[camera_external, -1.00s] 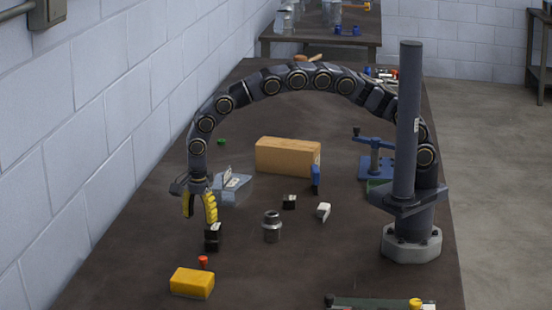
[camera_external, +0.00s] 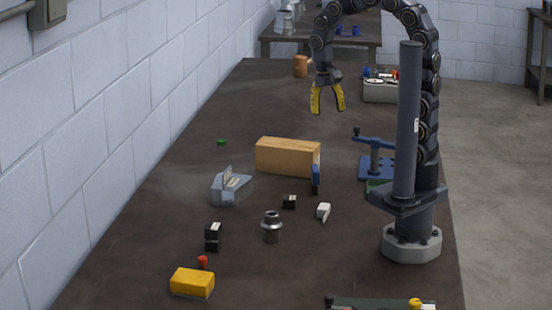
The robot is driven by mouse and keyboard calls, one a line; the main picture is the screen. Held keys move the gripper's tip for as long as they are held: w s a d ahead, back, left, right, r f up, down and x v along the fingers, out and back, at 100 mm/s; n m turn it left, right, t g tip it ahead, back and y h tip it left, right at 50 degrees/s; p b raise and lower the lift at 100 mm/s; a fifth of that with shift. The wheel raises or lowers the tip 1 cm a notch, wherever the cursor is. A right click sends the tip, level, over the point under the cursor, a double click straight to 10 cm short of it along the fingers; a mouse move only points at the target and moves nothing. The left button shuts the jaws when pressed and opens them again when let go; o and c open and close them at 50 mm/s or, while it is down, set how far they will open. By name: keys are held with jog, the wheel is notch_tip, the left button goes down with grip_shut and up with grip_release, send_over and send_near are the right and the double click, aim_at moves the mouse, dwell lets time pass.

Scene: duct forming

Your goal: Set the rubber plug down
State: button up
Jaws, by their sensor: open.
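My gripper (camera_external: 328,110) has two yellow fingers, spread apart and empty, in the air above the far part of the table. No single thing is clearly the rubber plug. A black block with a pale top mark (camera_external: 212,237) stands upright at the front left, well away from my gripper. A small red piece (camera_external: 203,262) sits just in front of it. A small black cube (camera_external: 289,202) rests near the middle, and a small green piece (camera_external: 221,142) lies at the far left.
A long tan box (camera_external: 283,155) and a grey angular block (camera_external: 230,189) stand mid-table. A metal fitting (camera_external: 272,228), white piece (camera_external: 323,211) and yellow block (camera_external: 192,283) are nearer. A blue clamp tool (camera_external: 375,160) stands right. The far left table is fairly clear.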

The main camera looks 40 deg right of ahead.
jog(key=s+d+n, duration=0.2)
jog(key=s+d, duration=0.2)
jog(key=s, duration=0.3)
jog(key=s+d+n, duration=0.3)
jog(key=s+d, duration=0.1)
jog(key=s, duration=0.3)
jog(key=shift+g+y, duration=0.4)
